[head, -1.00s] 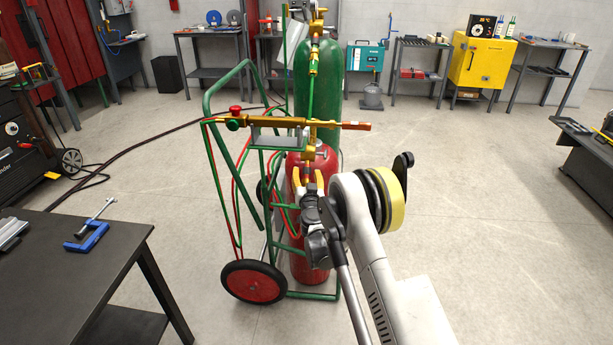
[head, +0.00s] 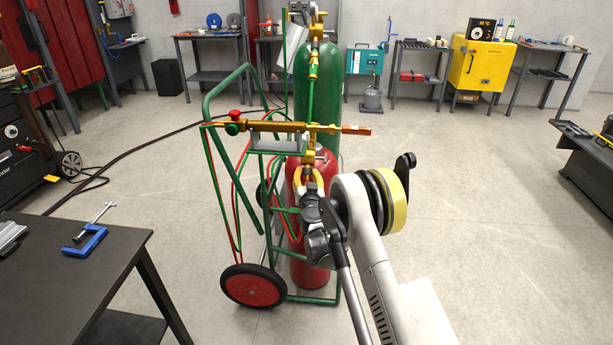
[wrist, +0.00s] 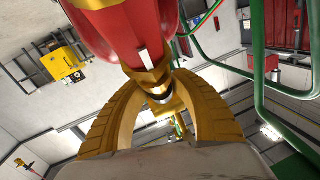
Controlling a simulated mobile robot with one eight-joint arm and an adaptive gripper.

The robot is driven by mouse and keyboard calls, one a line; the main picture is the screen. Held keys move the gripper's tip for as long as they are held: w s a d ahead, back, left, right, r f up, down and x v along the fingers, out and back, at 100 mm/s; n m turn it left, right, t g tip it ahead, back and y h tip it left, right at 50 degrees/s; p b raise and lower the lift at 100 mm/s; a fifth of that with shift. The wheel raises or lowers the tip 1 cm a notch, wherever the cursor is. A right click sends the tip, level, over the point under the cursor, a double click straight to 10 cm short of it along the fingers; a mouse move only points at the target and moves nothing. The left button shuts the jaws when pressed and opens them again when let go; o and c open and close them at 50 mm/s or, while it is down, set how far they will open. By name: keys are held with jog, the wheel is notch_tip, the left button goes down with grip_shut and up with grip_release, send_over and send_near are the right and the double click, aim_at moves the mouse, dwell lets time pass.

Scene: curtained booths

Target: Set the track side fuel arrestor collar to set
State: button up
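A red gas cylinder (head: 309,250) stands on a green trolley with a brass regulator (head: 309,158) on top. My gripper (head: 312,178) reaches to this brass fitting, with one yellow finger on each side of it. In the wrist view, my gripper's ribbed yellow fingers (wrist: 167,78) curve around a brass fitting (wrist: 148,78) and a silver ring (wrist: 160,97). A red body with a white mark (wrist: 143,56) lies just beyond. Whether the fingertips press on the fitting is unclear. No collar labels are readable.
A brass torch (head: 290,127) lies across the trolley's shelf (head: 278,144), above my gripper. A taller green cylinder (head: 330,80) stands behind. The trolley's green frame (head: 212,140) and red and green hoses are close on the left.

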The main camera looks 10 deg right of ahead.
jog(key=shift+o, duration=1.3)
jog(key=s+a, duration=0.1)
jog(key=s, duration=1.1)
jog(key=shift+a, duration=0.25)
